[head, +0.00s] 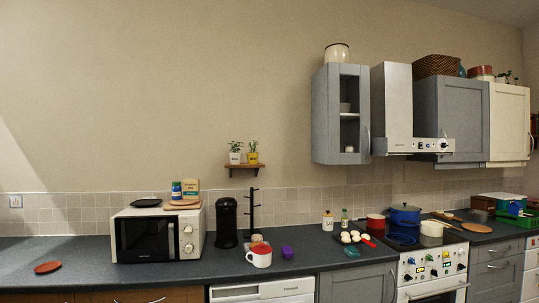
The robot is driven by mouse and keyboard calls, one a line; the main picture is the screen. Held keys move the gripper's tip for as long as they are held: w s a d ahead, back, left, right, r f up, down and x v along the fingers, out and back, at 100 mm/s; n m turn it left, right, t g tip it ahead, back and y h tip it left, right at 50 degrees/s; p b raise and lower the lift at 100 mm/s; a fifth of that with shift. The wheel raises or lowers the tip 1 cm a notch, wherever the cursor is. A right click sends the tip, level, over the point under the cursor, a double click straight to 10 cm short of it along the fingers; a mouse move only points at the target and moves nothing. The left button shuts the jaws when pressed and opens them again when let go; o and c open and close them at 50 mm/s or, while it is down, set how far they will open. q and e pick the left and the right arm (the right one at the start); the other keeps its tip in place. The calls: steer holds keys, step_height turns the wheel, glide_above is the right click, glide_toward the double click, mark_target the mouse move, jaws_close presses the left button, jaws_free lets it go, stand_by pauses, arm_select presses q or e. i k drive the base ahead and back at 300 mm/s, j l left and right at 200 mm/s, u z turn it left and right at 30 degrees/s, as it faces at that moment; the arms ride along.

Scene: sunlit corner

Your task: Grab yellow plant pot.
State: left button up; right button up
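The yellow plant pot (253,158) holds a small green plant and stands at the right on a small wooden wall shelf (244,167). A white plant pot (235,158) with a green plant stands beside it on the left. The shelf is on the wall above the counter, left of the grey wall cabinet. Neither of my grippers is in the head view.
The counter (300,264) runs along the wall below. The grey wall cabinet (334,118) hangs to the right. The wall around the shelf is bare.

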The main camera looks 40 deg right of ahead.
mark_target(252, 157)
steer(key=z, duration=1.15)
